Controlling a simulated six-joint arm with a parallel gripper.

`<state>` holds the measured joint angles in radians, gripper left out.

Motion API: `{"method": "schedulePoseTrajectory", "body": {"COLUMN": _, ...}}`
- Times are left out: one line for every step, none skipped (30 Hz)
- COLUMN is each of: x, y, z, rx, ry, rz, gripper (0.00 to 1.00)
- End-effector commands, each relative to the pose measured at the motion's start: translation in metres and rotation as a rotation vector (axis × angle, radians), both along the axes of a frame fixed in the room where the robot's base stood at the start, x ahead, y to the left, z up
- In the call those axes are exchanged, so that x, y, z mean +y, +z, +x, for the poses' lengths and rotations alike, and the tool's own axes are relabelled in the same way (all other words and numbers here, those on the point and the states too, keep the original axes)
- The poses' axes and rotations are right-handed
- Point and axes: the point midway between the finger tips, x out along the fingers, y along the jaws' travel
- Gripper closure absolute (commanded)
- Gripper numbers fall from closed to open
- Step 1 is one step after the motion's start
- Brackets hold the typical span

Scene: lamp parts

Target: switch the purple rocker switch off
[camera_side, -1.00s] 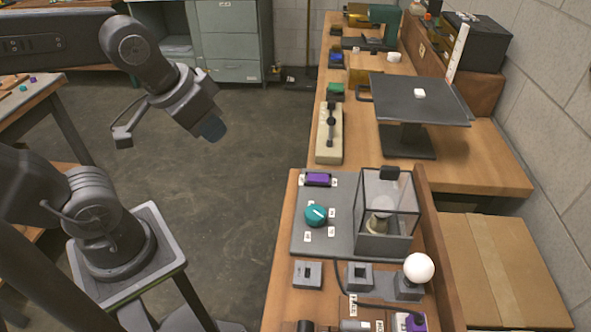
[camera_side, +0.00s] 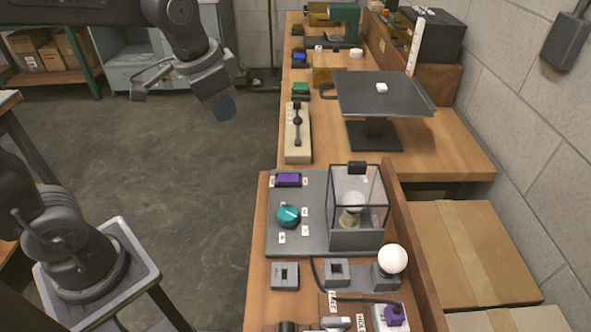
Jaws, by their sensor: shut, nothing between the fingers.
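The purple rocker switch (camera_side: 288,179) sits at the back left corner of a dark grey panel (camera_side: 310,237), with a small white label at each side. Which side of it is pressed is too small to tell. My gripper (camera_side: 223,107) is shut and empty, its bluish tips pointing down. In the picture it is above and to the left of the switch, over the open floor beside the bench, clearly apart from it.
A teal knob (camera_side: 288,216) and a clear-sided box (camera_side: 358,205) with a bulb share the panel. A white globe (camera_side: 392,260) and another purple part (camera_side: 395,314) are nearer. A grey raised plate (camera_side: 385,94) stands behind. A wooden ledge (camera_side: 412,255) runs along the right.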

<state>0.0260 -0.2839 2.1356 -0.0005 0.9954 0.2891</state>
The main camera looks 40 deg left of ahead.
Motion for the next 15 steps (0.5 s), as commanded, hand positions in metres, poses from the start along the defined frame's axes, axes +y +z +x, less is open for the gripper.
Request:
{"method": "schedulePoseTrajectory", "body": {"x": -0.002, "y": -0.004, "z": 0.015, "rx": 0.028, "ry": -0.035, "rz": 0.009, "gripper": 1.0}}
{"method": "schedulePoseTrajectory", "body": {"x": -0.003, "y": -0.005, "z": 0.022, "rx": 0.043, "ry": -0.057, "rz": 0.016, "gripper": 1.0}}
{"method": "schedulePoseTrajectory", "body": {"x": -0.004, "y": -0.008, "z": 0.033, "rx": 0.061, "ry": -0.087, "rz": 0.023, "gripper": 1.0}}
{"method": "schedulePoseTrajectory", "body": {"x": -0.005, "y": -0.01, "z": 0.041, "rx": 0.075, "ry": -0.111, "rz": 0.029, "gripper": 1.0}}
{"method": "schedulePoseTrajectory", "body": {"x": -0.006, "y": -0.013, "z": 0.048, "rx": 0.089, "ry": -0.133, "rz": 0.034, "gripper": 1.0}}
{"method": "schedulePoseTrajectory", "body": {"x": -0.007, "y": -0.018, "z": 0.059, "rx": 0.109, "ry": -0.162, "rz": 0.039, "gripper": 1.0}}
{"method": "schedulePoseTrajectory", "body": {"x": -0.008, "y": -0.021, "z": 0.066, "rx": 0.123, "ry": -0.186, "rz": 0.044, "gripper": 1.0}}
{"method": "schedulePoseTrajectory", "body": {"x": -0.009, "y": -0.025, "z": 0.074, "rx": 0.136, "ry": -0.209, "rz": 0.049, "gripper": 1.0}}
{"method": "schedulePoseTrajectory", "body": {"x": -0.011, "y": -0.031, "z": 0.084, "rx": 0.154, "ry": -0.238, "rz": 0.053, "gripper": 1.0}}
{"method": "schedulePoseTrajectory", "body": {"x": -0.012, "y": -0.035, "z": 0.091, "rx": 0.168, "ry": -0.26, "rz": 0.056, "gripper": 1.0}}
{"method": "schedulePoseTrajectory", "body": {"x": -0.013, "y": -0.04, "z": 0.098, "rx": 0.182, "ry": -0.283, "rz": 0.059, "gripper": 1.0}}
{"method": "schedulePoseTrajectory", "body": {"x": -0.014, "y": -0.046, "z": 0.107, "rx": 0.197, "ry": -0.311, "rz": 0.063, "gripper": 1.0}}
{"method": "schedulePoseTrajectory", "body": {"x": -0.015, "y": -0.051, "z": 0.113, "rx": 0.209, "ry": -0.33, "rz": 0.065, "gripper": 1.0}}
{"method": "schedulePoseTrajectory", "body": {"x": -0.016, "y": -0.055, "z": 0.119, "rx": 0.22, "ry": -0.349, "rz": 0.067, "gripper": 1.0}}
{"method": "schedulePoseTrajectory", "body": {"x": -0.017, "y": -0.061, "z": 0.125, "rx": 0.234, "ry": -0.372, "rz": 0.069, "gripper": 1.0}}
